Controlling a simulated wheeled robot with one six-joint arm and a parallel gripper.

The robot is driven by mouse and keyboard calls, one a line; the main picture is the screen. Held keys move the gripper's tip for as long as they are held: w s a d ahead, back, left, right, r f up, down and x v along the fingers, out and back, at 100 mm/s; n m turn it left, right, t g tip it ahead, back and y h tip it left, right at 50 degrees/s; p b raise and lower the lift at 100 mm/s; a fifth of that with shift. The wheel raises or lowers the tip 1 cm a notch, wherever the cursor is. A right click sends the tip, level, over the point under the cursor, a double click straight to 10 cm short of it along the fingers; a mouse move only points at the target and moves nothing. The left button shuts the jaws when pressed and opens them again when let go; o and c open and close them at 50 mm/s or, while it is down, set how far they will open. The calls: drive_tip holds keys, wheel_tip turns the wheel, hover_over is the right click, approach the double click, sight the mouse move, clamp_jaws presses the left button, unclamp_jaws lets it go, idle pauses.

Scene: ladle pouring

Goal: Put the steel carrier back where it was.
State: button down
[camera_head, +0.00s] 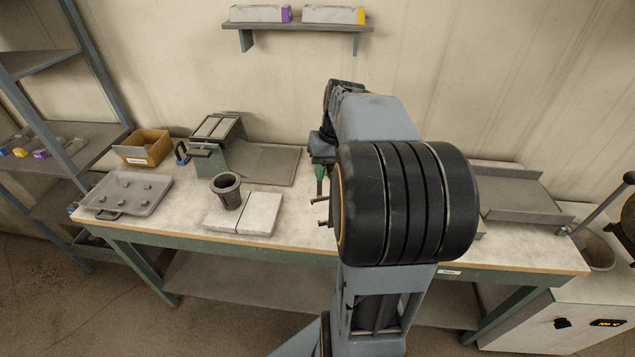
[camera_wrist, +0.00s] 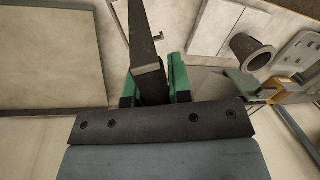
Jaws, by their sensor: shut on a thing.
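The steel carrier (camera_wrist: 146,45) is a dark bar with a thinner rod and a small peg at its far end. My gripper (camera_wrist: 154,84) is shut on it, with one green finger on each side of the bar. In the head view the gripper (camera_head: 320,172) is mostly behind my arm. Thin prongs of the carrier (camera_head: 322,200) show below it, left of my wrist. They appear above the table, though their exact height is unclear. The crucible (camera_head: 228,190) stands upright on pale bricks (camera_head: 262,214), apart from the carrier.
A grey tray (camera_head: 120,207) with small lumps, a tan bin (camera_head: 146,146) and a grey stand with a flat plate (camera_head: 270,164) occupy the table's left side. A grey channel-like tray (camera_head: 520,210) lies at right. A wall shelf (camera_head: 300,27) holds pale blocks above.

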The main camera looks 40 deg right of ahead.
drive_tip(key=shift+w+d+f+p, duration=0.2)
drive_tip(key=shift+w+f, duration=0.7)
drive_tip(key=shift+f, duration=0.6)
drive_tip(key=shift+w+d+f+p, duration=0.1)
drive_tip(key=shift+w+d+f, duration=0.15)
drive_tip(key=shift+w+f, duration=0.95)
drive_tip(key=shift+w+d+f+p, duration=0.2)
drive_tip(key=shift+w+f, duration=0.35)
drive_tip(key=shift+f, duration=1.4)
drive_tip(key=shift+f, duration=0.15)
drive_tip(key=c, duration=1)
unclamp_jaws()
drive_tip(key=shift+c, duration=0.2)
